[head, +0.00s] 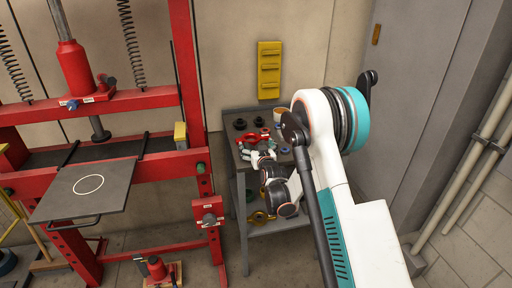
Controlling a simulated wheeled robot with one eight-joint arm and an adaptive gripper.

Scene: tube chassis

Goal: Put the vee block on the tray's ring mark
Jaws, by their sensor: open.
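The tray (115,190) is a dark flat plate at the left, in front of the red press. A white ring mark (88,184) is on it, and the ring is empty. I cannot pick out the vee block for certain among the small things on the grey trolley (233,110). My gripper (252,152) is over the trolley's top, beyond my dark wrist joints. It is open, but small and partly hidden by my arm, and I cannot tell whether anything lies between its fingers.
The trolley top holds red parts (247,141), dark round parts (239,124) and a tan cup (280,114). The red press (189,60) stands left of it, its upright between trolley and tray. A grey cabinet (415,100) and pipes (490,140) are at the right.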

